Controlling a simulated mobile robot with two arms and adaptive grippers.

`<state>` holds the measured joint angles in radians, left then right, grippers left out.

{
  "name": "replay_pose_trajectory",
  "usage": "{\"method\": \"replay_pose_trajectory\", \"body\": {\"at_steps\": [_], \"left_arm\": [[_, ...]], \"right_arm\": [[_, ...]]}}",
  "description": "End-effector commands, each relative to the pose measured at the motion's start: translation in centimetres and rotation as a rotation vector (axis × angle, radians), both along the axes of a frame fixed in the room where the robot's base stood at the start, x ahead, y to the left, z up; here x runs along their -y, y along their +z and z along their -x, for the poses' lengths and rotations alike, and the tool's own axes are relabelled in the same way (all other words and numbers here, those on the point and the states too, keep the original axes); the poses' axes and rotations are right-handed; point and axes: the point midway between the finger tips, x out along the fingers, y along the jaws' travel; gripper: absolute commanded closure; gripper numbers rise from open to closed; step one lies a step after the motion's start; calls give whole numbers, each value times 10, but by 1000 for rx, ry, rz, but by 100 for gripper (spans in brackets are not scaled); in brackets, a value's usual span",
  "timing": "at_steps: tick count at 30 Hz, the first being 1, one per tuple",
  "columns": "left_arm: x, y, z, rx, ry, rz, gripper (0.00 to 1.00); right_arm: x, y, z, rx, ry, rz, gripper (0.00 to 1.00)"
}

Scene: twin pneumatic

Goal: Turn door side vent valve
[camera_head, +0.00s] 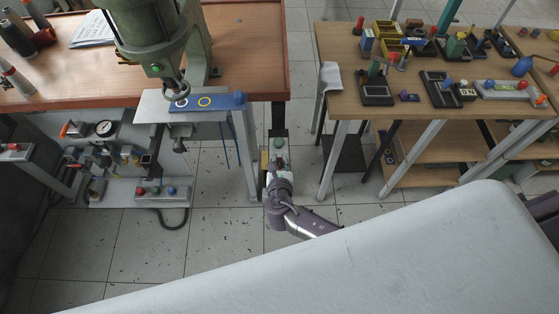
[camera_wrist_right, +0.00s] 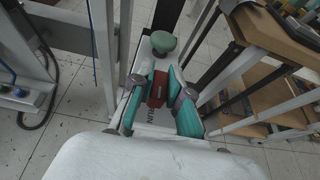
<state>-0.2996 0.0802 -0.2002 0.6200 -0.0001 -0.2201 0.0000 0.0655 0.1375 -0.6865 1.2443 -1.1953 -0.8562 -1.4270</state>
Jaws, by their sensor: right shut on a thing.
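The vent valve's red handle (camera_wrist_right: 157,88) sits between the teal fingers of my right gripper (camera_wrist_right: 160,92), which is shut on it. The handle is partly covered by the fingers. The valve's white panel (camera_wrist_right: 150,115) carries printed letters, partly hidden. A green round knob (camera_wrist_right: 163,42) stands on the same panel, just beyond the fingers. In the head view my right gripper (camera_head: 277,180) is at the narrow panel, below the green knob (camera_head: 278,144); its fingertips are small there and hide the handle. My left gripper is not in view.
A wooden bench with a green press (camera_head: 150,30) stands at the left, its metal leg (camera_head: 243,150) close beside my right gripper. A wooden table (camera_head: 335,60) with several devices is at the right. Open tiled floor (camera_head: 220,240) lies below.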

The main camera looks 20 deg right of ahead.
Motion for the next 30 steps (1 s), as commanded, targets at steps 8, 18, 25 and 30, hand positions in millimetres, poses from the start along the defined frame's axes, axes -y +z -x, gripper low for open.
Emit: {"method": "replay_pose_trajectory", "body": {"at_steps": [8,18,25,30], "left_arm": [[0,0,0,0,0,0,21],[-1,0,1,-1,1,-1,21],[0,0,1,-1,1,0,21],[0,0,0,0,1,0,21]], "right_arm": [[0,0,-1,1,0,-1,58],[-3,3,9,0,1,-2,58],[-14,19,49,-2,2,-3,58],[-24,34,79,-1,0,-4,58]]}}
